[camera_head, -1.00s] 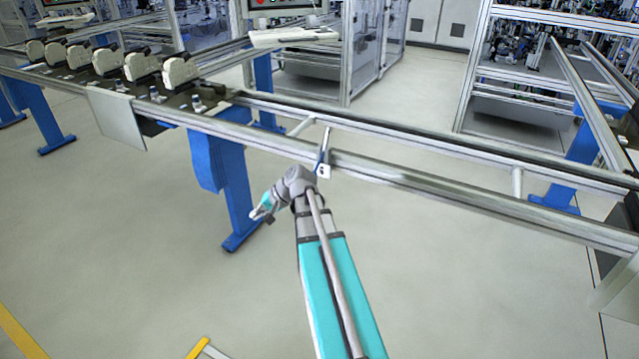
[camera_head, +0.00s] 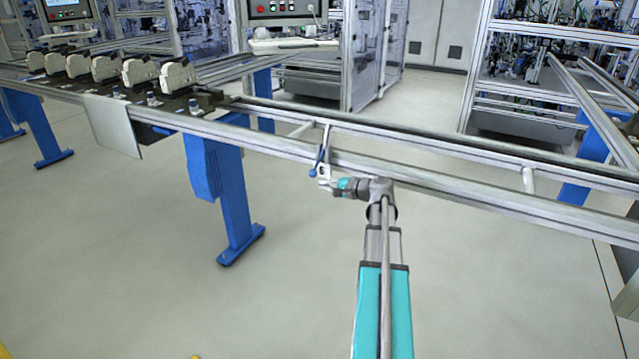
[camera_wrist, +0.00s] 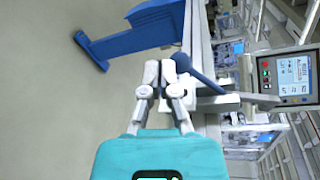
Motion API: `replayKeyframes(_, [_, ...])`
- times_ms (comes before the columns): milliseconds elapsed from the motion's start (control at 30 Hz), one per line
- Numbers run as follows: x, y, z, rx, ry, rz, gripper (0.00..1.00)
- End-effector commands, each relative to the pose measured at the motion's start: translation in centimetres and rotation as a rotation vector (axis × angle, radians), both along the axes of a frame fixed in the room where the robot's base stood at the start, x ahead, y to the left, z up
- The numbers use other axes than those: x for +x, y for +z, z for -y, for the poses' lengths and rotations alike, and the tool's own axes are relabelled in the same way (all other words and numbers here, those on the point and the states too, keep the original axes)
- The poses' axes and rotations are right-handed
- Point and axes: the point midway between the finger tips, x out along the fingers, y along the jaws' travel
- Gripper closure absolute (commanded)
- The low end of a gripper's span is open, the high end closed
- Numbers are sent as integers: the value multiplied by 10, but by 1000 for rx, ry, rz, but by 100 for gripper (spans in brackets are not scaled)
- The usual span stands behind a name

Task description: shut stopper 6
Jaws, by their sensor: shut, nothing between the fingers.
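Stopper 6 (camera_head: 325,150) is a metal bracket across the front rail, with a white tag marked 6 at its front. Its blue lever (camera_head: 319,160) hangs at the front of the rail and ends in a round blue knob (camera_head: 313,173). In the wrist view the blue lever (camera_wrist: 207,80) slants past the fingertips, its knob (camera_wrist: 183,62) beside them. My gripper (camera_head: 323,185) is shut and empty, just below the tag and knob, pointing left; it also shows in the wrist view (camera_wrist: 167,78). I cannot tell whether it touches the knob.
The conveyor's front rail (camera_head: 450,180) runs across just above my arm. A blue leg (camera_head: 232,195) stands to the left, with open floor around it. Several white parts (camera_head: 140,74) sit on the line at far left. A control panel (camera_head: 290,10) stands behind.

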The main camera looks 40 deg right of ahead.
Motion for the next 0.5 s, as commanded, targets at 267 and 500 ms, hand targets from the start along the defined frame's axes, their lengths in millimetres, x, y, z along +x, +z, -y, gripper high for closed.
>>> replayKeyframes(267, [-18, -5, 55, 93, -98, 77, 100])
replayKeyframes(500, [-23, -3, 64, 114, -117, 94, 100])
